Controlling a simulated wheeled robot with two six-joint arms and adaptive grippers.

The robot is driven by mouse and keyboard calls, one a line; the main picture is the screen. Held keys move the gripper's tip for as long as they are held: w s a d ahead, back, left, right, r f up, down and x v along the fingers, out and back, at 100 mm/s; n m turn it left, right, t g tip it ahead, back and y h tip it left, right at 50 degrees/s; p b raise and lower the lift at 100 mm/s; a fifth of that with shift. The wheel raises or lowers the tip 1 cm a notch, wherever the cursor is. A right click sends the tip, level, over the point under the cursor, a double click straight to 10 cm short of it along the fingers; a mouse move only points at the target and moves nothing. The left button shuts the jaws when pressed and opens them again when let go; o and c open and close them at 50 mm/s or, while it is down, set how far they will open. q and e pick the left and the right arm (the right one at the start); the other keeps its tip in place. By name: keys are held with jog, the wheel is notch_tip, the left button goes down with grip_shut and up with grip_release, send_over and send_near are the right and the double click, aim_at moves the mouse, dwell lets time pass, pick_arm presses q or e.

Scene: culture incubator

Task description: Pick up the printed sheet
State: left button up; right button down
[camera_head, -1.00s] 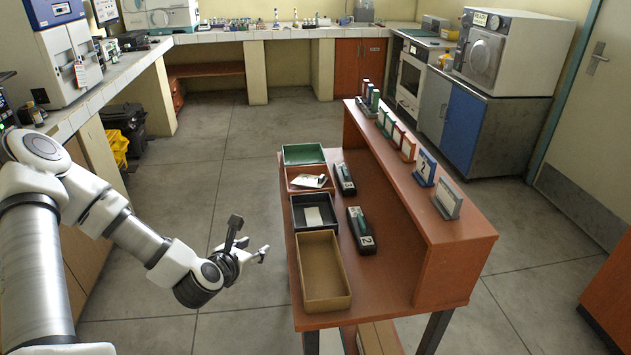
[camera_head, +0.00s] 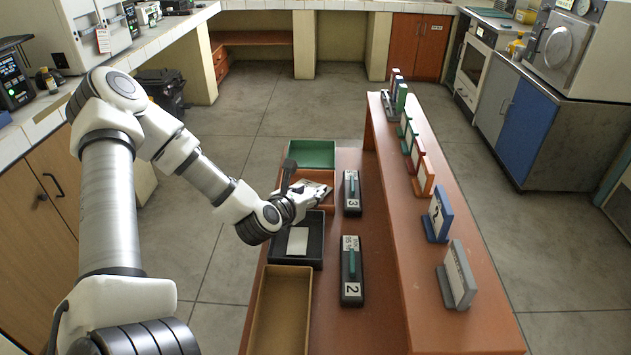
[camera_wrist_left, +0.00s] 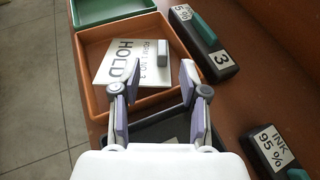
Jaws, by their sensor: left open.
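In the head view the orange tray (camera_head: 329,173) is partly hidden by my left gripper (camera_head: 303,189). My left gripper is open and empty, with its fingers pointing towards the tray. In the left wrist view its fingertips (camera_wrist_left: 159,72) show on either side of the sheet's near right part. A left finger overlaps the sheet in the picture; I cannot tell how far above it is.
A black tray (camera_head: 317,228) holding a pale sheet (camera_head: 298,240) is nearer, then an empty tan tray (camera_head: 283,315). A green tray (camera_head: 312,154) is beyond. Black stamp holders 3 (camera_head: 351,194) and 2 (camera_head: 352,270) stand right, before a raised shelf with upright plaques (camera_head: 438,215).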

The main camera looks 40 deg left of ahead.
pick_arm(q)
jog(key=x, duration=0.5)
jog(key=shift+w+d+f, duration=0.2)
jog(key=shift+f, duration=0.2)
jog(key=shift+s+r, duration=0.1)
grip_shut()
jog(key=r+p, duration=0.1)
jog(key=r, duration=0.1)
jog(key=r+p, duration=0.1)
jog(key=r, duration=0.1)
jog(key=shift+s+a+r, duration=0.15)
jog(key=shift+a, duration=0.05)
jog(key=s+a+p, duration=0.9)
jog(key=s+p, duration=0.3)
jog(key=p, duration=0.4)
jog(key=shift+s+a+r, duration=0.2)
jog(key=shift+r, duration=0.1)
